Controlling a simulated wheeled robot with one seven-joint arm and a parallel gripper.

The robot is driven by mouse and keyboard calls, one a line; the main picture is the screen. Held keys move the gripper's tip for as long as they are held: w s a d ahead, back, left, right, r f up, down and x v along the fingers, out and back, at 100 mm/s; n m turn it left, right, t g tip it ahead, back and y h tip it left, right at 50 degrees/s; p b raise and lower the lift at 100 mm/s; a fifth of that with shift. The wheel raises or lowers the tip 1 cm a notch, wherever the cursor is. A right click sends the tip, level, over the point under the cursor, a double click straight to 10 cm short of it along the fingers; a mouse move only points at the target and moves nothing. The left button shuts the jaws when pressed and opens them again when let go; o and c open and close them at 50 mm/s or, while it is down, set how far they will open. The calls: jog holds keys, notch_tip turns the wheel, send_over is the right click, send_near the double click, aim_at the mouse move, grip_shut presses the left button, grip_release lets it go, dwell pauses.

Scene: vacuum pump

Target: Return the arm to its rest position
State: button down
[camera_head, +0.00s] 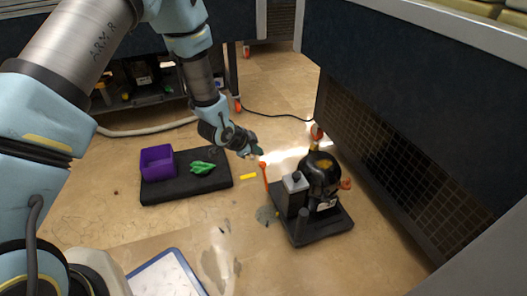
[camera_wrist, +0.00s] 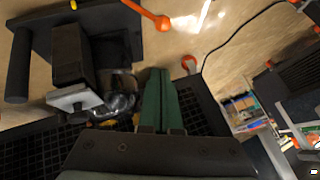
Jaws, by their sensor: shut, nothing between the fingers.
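My arm reaches from the left over the floor in the head view. My gripper (camera_head: 257,152) is at its end, above the floor and up and left of the vacuum pump in the picture. In the wrist view the dark green fingers (camera_wrist: 160,72) lie together with nothing between them. The vacuum pump (camera_head: 322,172) stands upright on a black base (camera_head: 318,232), with a grey-topped box (camera_head: 295,182) at its left side. In the wrist view the pump (camera_wrist: 118,95) shows in part behind the gripper body. My gripper appears apart from it.
A black mat (camera_head: 205,187) holds a purple bin (camera_head: 157,162) and green gloves (camera_head: 202,167). A yellow piece (camera_head: 248,176) and an orange-ended rod (camera_head: 263,166) are near my gripper. A dark bench (camera_head: 400,85) stands at right; a black cable (camera_head: 275,113) crosses the floor.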

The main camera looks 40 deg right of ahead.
jog(key=shift+p+v, duration=0.4)
jog(key=shift+v, duration=1.35)
jog(key=shift+w, duration=0.1)
jog(key=w+a+r+n+t+y, duration=0.1)
jog(key=w+a+r+n+y, duration=0.1)
jog(key=w+a+r+n, duration=0.45)
jog(key=w+a+r+n+t+y+p, duration=0.1)
jog(key=w+a+r, duration=0.15)
jog(key=a, duration=0.75)
jog(key=w+a+r+n+t+y, duration=0.1)
jog(key=w+a+r+n+y, duration=0.1)
jog(key=w+a+r+n, duration=0.45)
jog(key=s+a+r+n+g+y+p, duration=0.1)
jog(key=s+a+r+n, duration=0.25)
jog(key=a, duration=0.45)
jog(key=s+a+r+n+g+y, duration=0.1)
jog(key=s+a+r+n, duration=0.15)
jog(key=s+a, duration=0.35)
jog(key=s+a+r+n+g+y+p, duration=0.1)
jog(key=s+a+r+n, duration=0.2)
jog(key=a, duration=0.6)
notch_tip(320, 180, up, 38)
jog(key=p, duration=3.7)
jog(key=shift+w+d+f+m, duration=0.2)
jog(key=shift+w+m, duration=0.05)
jog(key=shift+m, duration=0.05)
jog(key=c, duration=1.6)
grip_release()
